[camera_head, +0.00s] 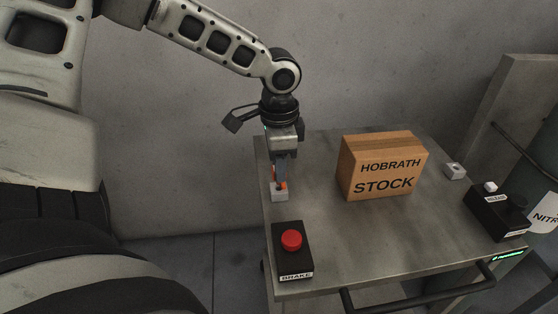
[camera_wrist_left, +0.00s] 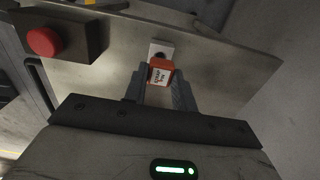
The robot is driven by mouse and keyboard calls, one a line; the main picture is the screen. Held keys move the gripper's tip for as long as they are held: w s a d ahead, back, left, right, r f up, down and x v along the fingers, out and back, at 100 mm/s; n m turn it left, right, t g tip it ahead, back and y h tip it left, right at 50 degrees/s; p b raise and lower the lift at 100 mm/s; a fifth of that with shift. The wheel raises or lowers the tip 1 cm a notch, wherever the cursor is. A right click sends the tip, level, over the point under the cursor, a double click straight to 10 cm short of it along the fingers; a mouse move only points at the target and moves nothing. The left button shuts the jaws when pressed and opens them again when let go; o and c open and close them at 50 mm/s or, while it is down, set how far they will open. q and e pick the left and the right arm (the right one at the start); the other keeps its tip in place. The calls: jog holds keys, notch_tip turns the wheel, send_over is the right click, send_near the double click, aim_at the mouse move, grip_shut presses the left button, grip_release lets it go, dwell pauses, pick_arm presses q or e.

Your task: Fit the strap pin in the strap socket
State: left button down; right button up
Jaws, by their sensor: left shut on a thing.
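My left gripper (camera_head: 280,181) points down over the left end of the metal cart top, shut on the orange strap pin (camera_wrist_left: 160,66). The pin carries a white label with dark print; in the head view the fingers mostly hide it. A small pale grey block with a dark hole, which looks like the strap socket (camera_head: 279,197), is right at the fingertips. In the left wrist view the socket (camera_wrist_left: 161,46) shows just beyond the pin. Whether the pin's tip is in the hole is hidden. My right gripper is out of view.
A red BRAKE button on a black box (camera_head: 292,255) stands close in front of the socket. A cardboard HOBRATH STOCK box (camera_head: 382,167) stands to the right. Farther right are another small grey block (camera_head: 455,171) and a black RELEASE box (camera_head: 497,211). The cart's front middle is clear.

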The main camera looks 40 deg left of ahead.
pick_arm(q)
jog(key=shift+f+b, duration=1.2)
jog(key=shift+f, duration=0.45)
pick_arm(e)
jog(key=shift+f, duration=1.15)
pick_arm(q)
jog(key=c, duration=1.1)
grip_release()
jog(key=shift+o, duration=0.2)
notch_tip(320, 180, up, 4)
jog(key=shift+f+p, duration=0.2)
jog(key=shift+p, duration=0.3)
notch_tip(320, 180, up, 12)
jog(key=p, duration=0.2)
jog(key=shift+r, duration=0.2)
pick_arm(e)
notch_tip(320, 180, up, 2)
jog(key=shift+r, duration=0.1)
